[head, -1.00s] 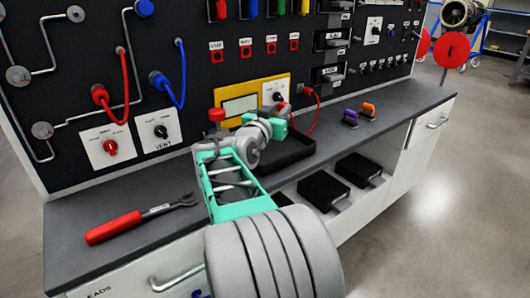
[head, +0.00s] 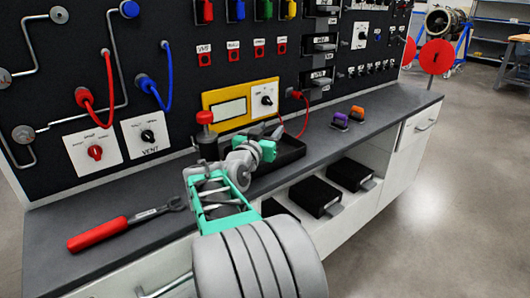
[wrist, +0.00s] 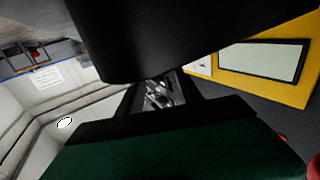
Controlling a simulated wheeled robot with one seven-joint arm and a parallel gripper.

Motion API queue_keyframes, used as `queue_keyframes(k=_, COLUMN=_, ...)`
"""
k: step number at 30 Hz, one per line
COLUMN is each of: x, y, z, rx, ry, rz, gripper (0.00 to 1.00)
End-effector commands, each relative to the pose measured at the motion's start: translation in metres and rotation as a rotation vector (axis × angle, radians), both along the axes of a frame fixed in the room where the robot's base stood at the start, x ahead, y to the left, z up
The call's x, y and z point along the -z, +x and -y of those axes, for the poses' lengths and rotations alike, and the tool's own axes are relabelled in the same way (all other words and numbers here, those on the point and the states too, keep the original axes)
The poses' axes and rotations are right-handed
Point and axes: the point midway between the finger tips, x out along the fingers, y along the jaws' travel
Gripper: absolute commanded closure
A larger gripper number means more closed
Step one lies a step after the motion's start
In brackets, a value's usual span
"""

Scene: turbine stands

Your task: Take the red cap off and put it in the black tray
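The red cap (head: 205,117) sits on top of a dark upright bottle (head: 208,147) on the grey bench, close to the back panel. The black tray (head: 298,157) lies on the bench to the right of the bottle; part of it is hidden behind my wrist. My gripper (head: 268,138) is at the tray's left part, to the right of the capped bottle and apart from the cap. Its fingers are small and partly hidden in the head view. In the wrist view large dark shapes fill the middle, and whether the fingers are open is unclear.
A red-handled tool (head: 97,235) lies on the bench at the left. Purple (head: 340,121) and orange (head: 357,113) items stand at the right. The panel with a yellow-framed display (head: 228,108) rises behind. Black bins (head: 318,190) sit below the bench top.

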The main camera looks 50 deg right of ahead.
Motion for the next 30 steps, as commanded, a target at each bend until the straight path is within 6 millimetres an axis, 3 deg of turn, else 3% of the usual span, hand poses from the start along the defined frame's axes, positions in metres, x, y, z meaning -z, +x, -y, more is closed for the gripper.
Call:
queue_keyframes(k=10, x=-0.001, y=-0.001, z=-0.004, rx=-0.001, ry=0.0, rz=0.0, gripper=0.53)
queue_keyframes(k=21, x=-0.001, y=-0.019, z=-0.068, rx=-0.005, ry=0.0, rz=0.0, gripper=0.53)
queue_keyframes(k=30, x=0.0, y=-0.023, z=-0.075, rx=0.0, ry=0.0, rz=0.0, gripper=0.53)
